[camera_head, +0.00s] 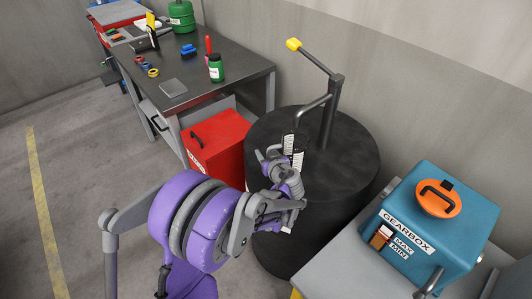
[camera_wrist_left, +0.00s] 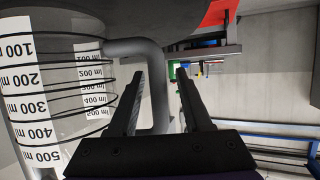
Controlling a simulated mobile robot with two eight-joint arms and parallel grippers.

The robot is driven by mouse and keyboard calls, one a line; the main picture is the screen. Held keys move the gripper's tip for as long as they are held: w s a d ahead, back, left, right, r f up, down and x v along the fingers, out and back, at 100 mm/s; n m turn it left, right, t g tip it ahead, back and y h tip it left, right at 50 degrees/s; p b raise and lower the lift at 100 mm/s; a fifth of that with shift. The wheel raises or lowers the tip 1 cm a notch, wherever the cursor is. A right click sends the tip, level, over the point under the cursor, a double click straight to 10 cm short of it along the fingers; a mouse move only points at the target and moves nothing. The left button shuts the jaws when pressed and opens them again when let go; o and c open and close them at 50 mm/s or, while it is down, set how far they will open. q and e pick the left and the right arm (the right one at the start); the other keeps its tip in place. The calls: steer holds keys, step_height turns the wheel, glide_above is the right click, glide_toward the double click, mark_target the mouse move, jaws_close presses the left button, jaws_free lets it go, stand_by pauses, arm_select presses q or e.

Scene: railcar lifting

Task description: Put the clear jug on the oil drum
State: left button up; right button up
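The clear jug (camera_head: 288,143) with white scale labels shows in the head view near the left part of the dark oil drum's (camera_head: 357,150) top, below the pump's spout; my gripper hides much of it. I cannot tell whether its base touches the drum. The wrist view is inverted and shows the jug (camera_wrist_left: 60,75) at the left, with its grey handle (camera_wrist_left: 157,90) between my fingers. My left gripper (camera_head: 277,160) is beside the jug, its fingers (camera_wrist_left: 162,75) apart around the handle, with a gap visible on one side. My right gripper is not in view.
A pump with a yellow-tipped lever (camera_head: 293,44) stands on the drum. A teal gearbox tank (camera_head: 428,225) with an orange cap stands on a grey stand (camera_head: 340,265) at right. A red box (camera_head: 217,145) sits left of the drum, beside a cluttered workbench (camera_head: 235,75). Floor at left is clear.

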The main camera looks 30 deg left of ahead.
arm_select(q)
steer(key=v, duration=1.2)
steer(key=s+d+f+m+g+h, duration=0.1)
steer(key=s+d+m+h, duration=0.3)
steer(key=s, duration=0.6)
steer(key=s+d+f+m+g+h, duration=0.2)
steer(key=s+d+m+h, duration=0.2)
steer(key=s, duration=0.7)
steer(key=shift+s+f+m+g+h, duration=0.2)
steer(key=shift+f+m+g+h, duration=0.2)
steer(key=shift+m+h, duration=0.6)
